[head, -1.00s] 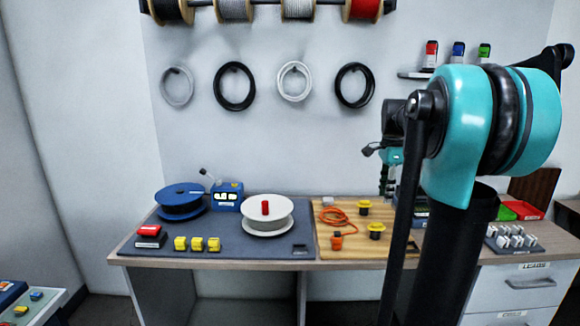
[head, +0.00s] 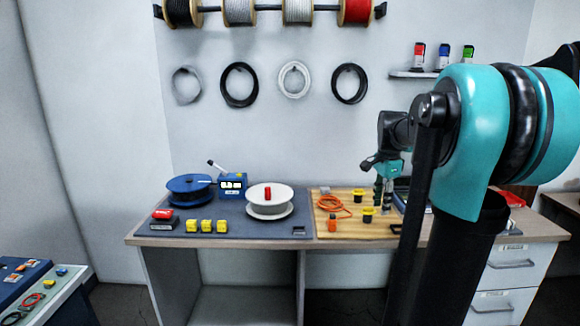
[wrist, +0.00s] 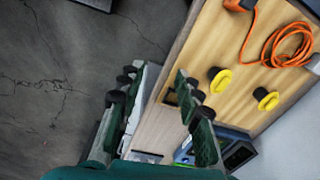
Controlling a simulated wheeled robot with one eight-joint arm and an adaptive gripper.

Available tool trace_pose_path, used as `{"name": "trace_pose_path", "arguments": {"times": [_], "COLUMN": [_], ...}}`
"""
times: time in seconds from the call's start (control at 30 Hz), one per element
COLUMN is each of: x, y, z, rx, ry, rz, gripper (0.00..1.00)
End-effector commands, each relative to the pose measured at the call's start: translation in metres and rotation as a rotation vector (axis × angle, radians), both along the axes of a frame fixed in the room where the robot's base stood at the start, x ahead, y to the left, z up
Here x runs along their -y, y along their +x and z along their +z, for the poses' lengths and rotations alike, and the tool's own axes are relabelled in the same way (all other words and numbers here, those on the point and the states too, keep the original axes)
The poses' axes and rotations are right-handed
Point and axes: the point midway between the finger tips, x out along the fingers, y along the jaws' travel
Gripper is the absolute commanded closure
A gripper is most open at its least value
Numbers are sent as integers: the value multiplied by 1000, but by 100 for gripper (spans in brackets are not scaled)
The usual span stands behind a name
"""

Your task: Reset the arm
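My arm (head: 462,140) is teal and black and fills the right side of the head view. Beyond the fingers lie the wooden board's edge and the grey floor. Two yellow-rimmed parts (wrist: 219,80) and an orange cable (wrist: 288,45) lie on the board, apart from the fingers.
The workbench (head: 215,242) holds a blue spool (head: 190,189), a white spool (head: 269,207), a blue meter (head: 232,185) and several yellow blocks (head: 206,226). Cable coils hang on the wall. Another bench (head: 40,290) stands at left front. Floor between the benches looks clear.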

Motion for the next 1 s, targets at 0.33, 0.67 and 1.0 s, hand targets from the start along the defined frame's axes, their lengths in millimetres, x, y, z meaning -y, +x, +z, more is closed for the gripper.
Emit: {"name": "trace_pose_path", "arguments": {"times": [0.33, 0.67, 1.0], "x": [-33, -80, -92], "y": [-46, -154, -203], "z": [-63, -173, -213], "rx": [85, 223, 269], "ry": [-43, -190, -281], "rz": [387, 1089, 1380], "gripper": [66, 66, 66]}}
